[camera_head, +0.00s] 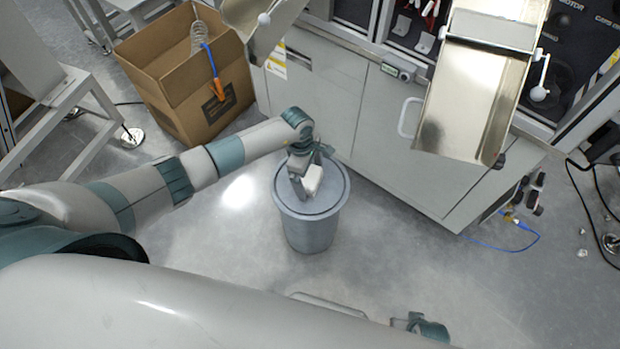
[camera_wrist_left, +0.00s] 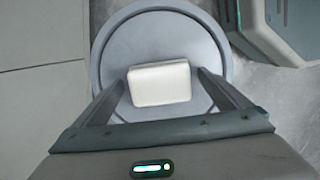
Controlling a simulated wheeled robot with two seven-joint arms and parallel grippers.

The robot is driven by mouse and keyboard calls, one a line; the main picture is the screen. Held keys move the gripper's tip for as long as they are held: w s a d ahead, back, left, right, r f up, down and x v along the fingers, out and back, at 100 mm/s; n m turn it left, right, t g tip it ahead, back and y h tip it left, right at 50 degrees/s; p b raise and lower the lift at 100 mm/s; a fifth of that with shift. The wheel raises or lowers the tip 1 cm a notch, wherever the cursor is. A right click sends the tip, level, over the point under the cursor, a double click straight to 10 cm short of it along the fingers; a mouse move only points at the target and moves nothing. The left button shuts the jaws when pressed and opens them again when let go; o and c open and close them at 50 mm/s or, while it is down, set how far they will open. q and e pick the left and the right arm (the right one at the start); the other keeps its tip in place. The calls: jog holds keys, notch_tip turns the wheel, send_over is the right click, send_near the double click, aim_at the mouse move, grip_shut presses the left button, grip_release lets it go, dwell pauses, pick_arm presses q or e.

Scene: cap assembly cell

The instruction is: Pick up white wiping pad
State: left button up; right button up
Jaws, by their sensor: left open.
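The white wiping pad (camera_wrist_left: 160,83) is a small white block on the round grey lid of a bin (camera_wrist_left: 115,55). In the head view the pad (camera_head: 313,179) shows beside my left gripper (camera_head: 301,182), which partly covers it. In the left wrist view my left gripper (camera_wrist_left: 160,88) is open, with one finger on each side of the pad. Gaps show between the fingers and the pad. Whether the fingertips touch the lid cannot be told.
The grey bin (camera_head: 310,232) stands on the floor against a grey cabinet (camera_head: 335,100). An open cardboard box (camera_head: 185,80) with an orange-handled tool stands at the back left. Metal chutes (camera_head: 470,100) hang at the right.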

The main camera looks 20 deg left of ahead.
aim_at(313, 177)
pick_arm(q)
jog(key=c, duration=1.2)
jog(key=shift+r, duration=0.55)
jog(key=r, duration=0.3)
jog(key=shift+s+d+r, duration=0.1)
jog(key=shift+d+r, duration=0.05)
jog(key=shift+d, duration=0.05)
jog(key=shift+s+d+r+b, duration=0.1)
jog(key=shift+s+d+r, duration=1)
jog(key=shift+d, duration=0.45)
jog(key=shift+s+d+r+b, duration=0.15)
jog(key=shift+s+d+r, duration=0.95)
jog(key=shift+d, duration=0.4)
jog(key=shift+s+d+r+b, duration=0.1)
jog(key=shift+s+d+r, duration=0.95)
jog(key=shift+d, duration=0.5)
pick_arm(e)
jog(key=shift+w+a+r, duration=0.1)
jog(key=shift+w+r, duration=0.05)
jog(key=shift+r, duration=0.35)
jog(key=shift+w+a+r, duration=0.1)
jog(key=shift+w+r, duration=0.05)
jog(key=shift+r, duration=0.35)
jog(key=shift+s, duration=0.1)
